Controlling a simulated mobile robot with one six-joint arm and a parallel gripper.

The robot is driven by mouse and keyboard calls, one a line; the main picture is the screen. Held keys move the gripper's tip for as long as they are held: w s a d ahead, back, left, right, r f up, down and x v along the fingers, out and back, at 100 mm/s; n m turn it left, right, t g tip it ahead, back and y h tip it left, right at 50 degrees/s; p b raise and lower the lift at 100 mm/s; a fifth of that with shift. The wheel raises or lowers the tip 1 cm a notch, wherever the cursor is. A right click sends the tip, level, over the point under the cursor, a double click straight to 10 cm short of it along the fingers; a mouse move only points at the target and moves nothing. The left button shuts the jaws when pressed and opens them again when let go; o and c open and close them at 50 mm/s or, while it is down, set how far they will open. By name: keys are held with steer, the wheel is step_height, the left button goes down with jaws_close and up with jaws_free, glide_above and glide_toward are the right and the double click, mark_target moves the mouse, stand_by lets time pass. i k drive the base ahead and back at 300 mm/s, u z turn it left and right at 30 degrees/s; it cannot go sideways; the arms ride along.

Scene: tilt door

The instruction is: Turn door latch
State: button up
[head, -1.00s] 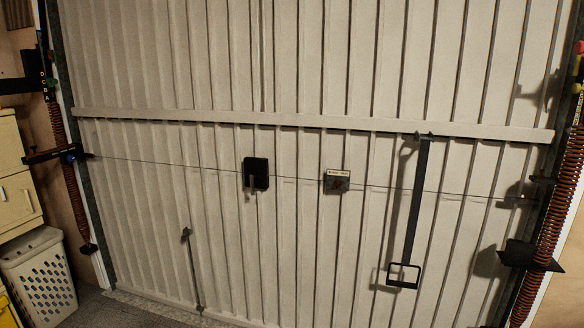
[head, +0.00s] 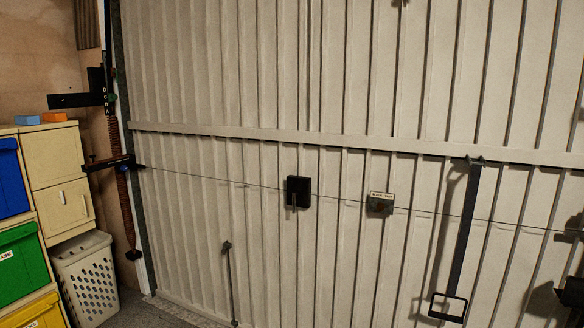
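The tilt door (head: 250,80) is a large off-white ribbed panel that fills most of the head view. A black latch plate (head: 299,187) with a small pale handle pointing down (head: 293,201) sits near the middle of the door, just below the cross rail. A thin cable runs across the door past the plate. My gripper is not in the head view.
A dark strap with a loop handle (head: 449,307) hangs on the right. A thin rod (head: 231,285) stands low on the door. At left are drawers with coloured bins (head: 20,262), a white basket (head: 88,278) and a spring mechanism (head: 122,180). No obstacle shows before the latch plate.

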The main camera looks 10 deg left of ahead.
mark_target(294, 195)
steer(key=k, duration=0.65)
steer(key=u, duration=0.4)
steer(key=i, duration=1.25)
steer(key=u, duration=1.05)
steer(key=i, duration=0.55)
steer(key=u, duration=0.7)
steer(key=i, duration=0.55)
steer(key=u, duration=0.3)
